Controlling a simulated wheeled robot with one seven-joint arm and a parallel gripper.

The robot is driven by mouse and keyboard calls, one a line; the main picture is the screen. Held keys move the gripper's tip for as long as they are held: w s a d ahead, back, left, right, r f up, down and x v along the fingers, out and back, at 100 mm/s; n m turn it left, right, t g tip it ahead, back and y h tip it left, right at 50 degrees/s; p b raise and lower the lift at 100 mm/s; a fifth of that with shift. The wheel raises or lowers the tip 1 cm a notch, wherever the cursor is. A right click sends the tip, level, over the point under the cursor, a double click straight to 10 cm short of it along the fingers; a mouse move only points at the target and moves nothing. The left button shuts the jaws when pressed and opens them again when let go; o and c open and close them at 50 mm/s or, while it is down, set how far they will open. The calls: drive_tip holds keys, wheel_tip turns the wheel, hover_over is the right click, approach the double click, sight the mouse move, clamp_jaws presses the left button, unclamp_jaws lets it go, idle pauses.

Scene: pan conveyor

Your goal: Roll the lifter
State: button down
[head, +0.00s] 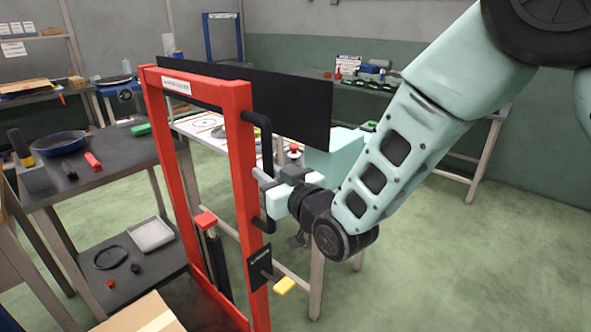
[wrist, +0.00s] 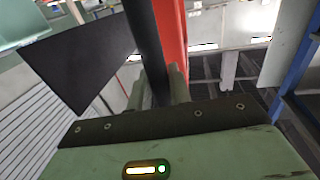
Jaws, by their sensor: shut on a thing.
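The lifter is a tall red frame (head: 241,182) with a long black panel (head: 292,105) at its top. A black vertical handle (head: 264,152) is fixed to its right post. My gripper (head: 268,183) is at this handle and shut on it. In the wrist view the handle (wrist: 143,45) runs between my two fingers (wrist: 160,85), with the red post (wrist: 172,35) just behind it. The lifter stands upright on the floor. A yellow pedal (head: 284,285) sticks out low on its right post. The lifter's base is out of view.
A dark workbench (head: 110,165) with a blue pan (head: 61,143) stands close on the left, with a white tray (head: 151,234) on its lower shelf. A cardboard box (head: 145,315) is at the bottom front. A white-topped table (head: 188,125) stands behind the lifter. Green floor (head: 460,260) is open on the right.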

drive_tip(key=shift+s+a+b, duration=0.45)
drive_tip(key=shift+s+a, duration=0.4)
drive_tip(key=shift+s, duration=0.2)
drive_tip(key=shift+s+a+b, duration=0.4)
drive_tip(key=shift+s+a, duration=0.45)
drive_tip(key=shift+s, duration=0.15)
drive_tip(key=shift+s+a, duration=0.1)
drive_tip(key=c, duration=1.3)
unclamp_jaws()
drive_tip(key=shift+s+a, duration=0.1)
drive_tip(key=shift+c, duration=0.2)
drive_tip(key=b+v, duration=1.5)
drive_tip(key=v, duration=0.2)
drive_tip(key=shift+s, duration=0.15)
